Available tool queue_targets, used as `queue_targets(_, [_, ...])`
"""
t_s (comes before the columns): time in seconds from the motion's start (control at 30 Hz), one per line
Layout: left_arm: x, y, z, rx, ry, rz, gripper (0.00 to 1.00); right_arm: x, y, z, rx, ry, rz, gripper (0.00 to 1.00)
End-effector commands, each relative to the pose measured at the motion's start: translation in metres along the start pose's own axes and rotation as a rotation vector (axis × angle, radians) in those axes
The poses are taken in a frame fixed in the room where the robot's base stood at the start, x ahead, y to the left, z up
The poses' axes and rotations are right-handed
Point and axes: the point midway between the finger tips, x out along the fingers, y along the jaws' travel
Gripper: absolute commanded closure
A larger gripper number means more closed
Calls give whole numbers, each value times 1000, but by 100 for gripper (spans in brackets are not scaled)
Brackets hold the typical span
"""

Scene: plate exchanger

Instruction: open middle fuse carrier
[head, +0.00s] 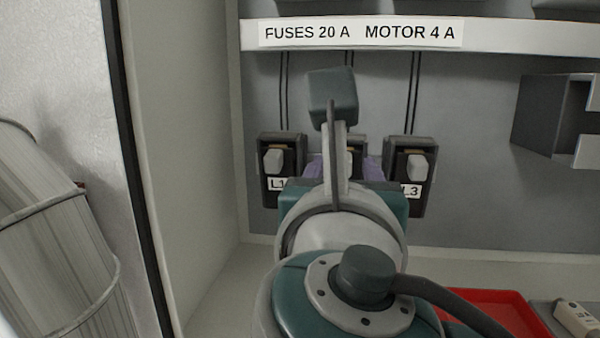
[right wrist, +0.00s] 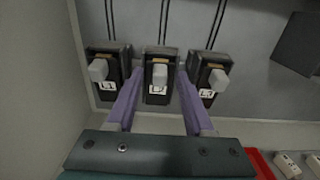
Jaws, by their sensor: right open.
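Three black fuse carriers with pale grey handles hang in a row on the grey back panel. The middle carrier (right wrist: 158,82) shows between my fingers in the right wrist view; in the head view my arm mostly hides it, with a strip (head: 358,146) visible. The left carrier (head: 282,148), labelled L1, and the right carrier (head: 410,152), labelled L3, flank it. My right gripper (right wrist: 157,92) is open, its purple fingers on either side of the middle carrier. Whether they touch it I cannot tell. My left gripper is not in view.
A white rail (head: 520,36) labelled for fuses and motor runs above the carriers. A dark box (head: 545,112) projects at right. A red tray (head: 490,305) and a whitish device (head: 576,318) lie at lower right. The cabinet side wall (head: 185,130) stands at left.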

Motion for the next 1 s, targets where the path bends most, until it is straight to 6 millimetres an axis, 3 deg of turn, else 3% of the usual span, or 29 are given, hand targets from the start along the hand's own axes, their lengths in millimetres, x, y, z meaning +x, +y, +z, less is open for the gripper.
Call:
queue_targets(0.07, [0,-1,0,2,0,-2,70,0,0,0,0,0,0,52])
queue_targets(0.5, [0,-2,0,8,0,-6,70,0,0,0,1,1,0,100])
queue_targets(1.0, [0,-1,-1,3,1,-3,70,-1,0,0,0,1,0,100])
